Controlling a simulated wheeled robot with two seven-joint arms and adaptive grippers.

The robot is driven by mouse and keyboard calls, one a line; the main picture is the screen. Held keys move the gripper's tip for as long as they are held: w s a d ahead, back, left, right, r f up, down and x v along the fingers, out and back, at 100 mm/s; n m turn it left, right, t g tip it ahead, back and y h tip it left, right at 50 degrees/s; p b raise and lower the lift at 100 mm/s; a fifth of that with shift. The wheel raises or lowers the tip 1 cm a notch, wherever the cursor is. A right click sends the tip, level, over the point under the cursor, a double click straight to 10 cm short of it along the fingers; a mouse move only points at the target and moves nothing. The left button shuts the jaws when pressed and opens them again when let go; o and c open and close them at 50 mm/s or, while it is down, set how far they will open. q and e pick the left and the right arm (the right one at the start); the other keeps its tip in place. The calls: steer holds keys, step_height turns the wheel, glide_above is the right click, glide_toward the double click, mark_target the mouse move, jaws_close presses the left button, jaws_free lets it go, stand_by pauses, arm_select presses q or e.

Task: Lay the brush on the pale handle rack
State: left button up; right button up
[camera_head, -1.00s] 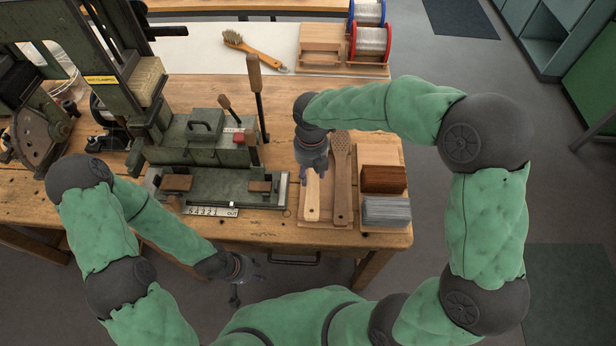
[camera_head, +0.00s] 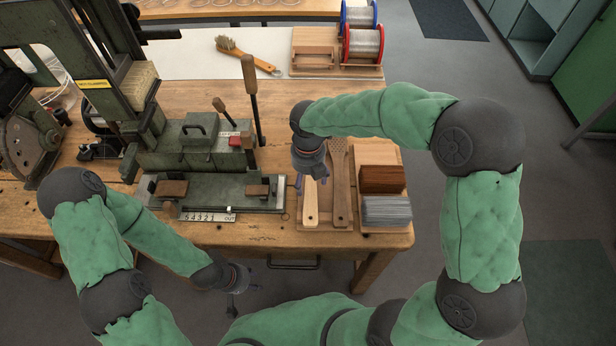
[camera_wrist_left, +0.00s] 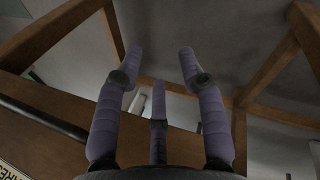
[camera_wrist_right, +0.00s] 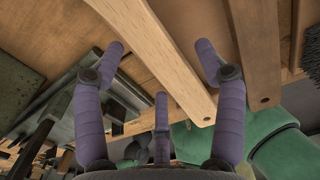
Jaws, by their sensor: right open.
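A pale wooden handle (camera_head: 310,206) lies on a pale wooden board, the rack (camera_head: 327,226), at the front right of the bench. A browner piece with rows of holes (camera_head: 339,160) lies just right of it. My right gripper (camera_head: 311,180) is open above the pale handle's far part. In the right wrist view its open fingers (camera_wrist_right: 160,50) appear on either side of the handle (camera_wrist_right: 178,72); contact cannot be told. A brush (camera_head: 248,55) with tan bristles and an orange-brown handle lies on the white back surface. My left gripper (camera_head: 238,290) is empty and open before the bench (camera_wrist_left: 158,65).
A green machine fixture (camera_head: 195,150) with upright levers stands left of the rack. Brown blocks (camera_head: 382,178) and a grey bristle stack (camera_head: 387,211) sit to its right. Red and blue wire spools (camera_head: 362,45) stand at the back. Bare bench shows at the front edge.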

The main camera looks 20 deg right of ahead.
mark_target(308, 181)
steer(key=shift+r, duration=0.1)
step_height(308, 181, up, 12)
steer(key=p, duration=0.4)
steer(key=shift+p, duration=0.35)
